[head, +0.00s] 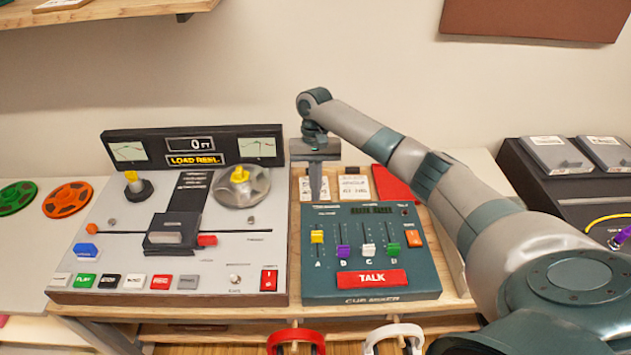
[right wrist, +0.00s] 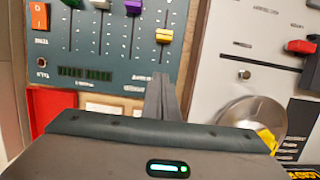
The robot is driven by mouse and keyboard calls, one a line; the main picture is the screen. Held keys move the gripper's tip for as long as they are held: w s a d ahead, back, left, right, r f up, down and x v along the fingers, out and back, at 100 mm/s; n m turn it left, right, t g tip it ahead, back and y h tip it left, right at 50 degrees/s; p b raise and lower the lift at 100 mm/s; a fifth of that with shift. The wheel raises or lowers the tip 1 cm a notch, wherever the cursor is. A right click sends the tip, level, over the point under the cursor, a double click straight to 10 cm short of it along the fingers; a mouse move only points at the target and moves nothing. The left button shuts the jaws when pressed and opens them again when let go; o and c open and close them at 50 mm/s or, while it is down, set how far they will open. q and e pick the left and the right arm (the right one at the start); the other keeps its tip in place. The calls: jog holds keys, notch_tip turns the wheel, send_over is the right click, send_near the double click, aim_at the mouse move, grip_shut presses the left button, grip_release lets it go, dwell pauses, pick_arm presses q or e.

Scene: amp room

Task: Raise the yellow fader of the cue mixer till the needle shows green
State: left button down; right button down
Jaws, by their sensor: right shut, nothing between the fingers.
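The cue mixer (head: 345,285) is a dark teal panel with four coloured faders. Its yellow fader (head: 317,236) is leftmost, above the letter A, and stands farther up its slot than the others. It also shows in the right wrist view (right wrist: 163,36). My right gripper (head: 316,192) points down near the mixer's back edge, beyond the yellow fader and apart from it. Its fingers (right wrist: 161,88) are shut and empty. Two needle meters, left (head: 128,151) and right (head: 261,148), sit on the black bar; their needle readings are too small to tell. My left gripper is out of view.
The tape machine (head: 120,240) with its silver reel (head: 241,187) stands close left of the mixer. Purple (head: 343,252), white (head: 368,250) and green (head: 393,249) faders sit beside the yellow one. A red TALK button (head: 371,279) lies in front. Cards and a red booklet (head: 392,184) lie behind.

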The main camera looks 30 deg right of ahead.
aim_at(317, 232)
jog(key=p+x, duration=0.1)
jog(key=x, duration=0.5)
jog(key=shift+s, duration=0.1)
jog(key=shift+s+a+r+p, duration=0.1)
jog(key=shift+s+a+p, duration=0.5)
jog(key=shift+s+p, duration=0.35)
jog(key=shift+s+a, duration=0.3)
jog(key=shift+s, duration=0.25)
jog(key=shift+s+a+p, duration=0.15)
jog(key=shift+p, duration=0.15)
jog(key=shift+s+a+r+p, duration=0.1)
jog(key=shift+s+a+p, duration=0.2)
jog(key=shift+p, duration=0.85)
jog(key=shift+s+a+p, duration=0.1)
jog(key=shift+s+p, duration=0.2)
jog(key=shift+p, duration=0.2)
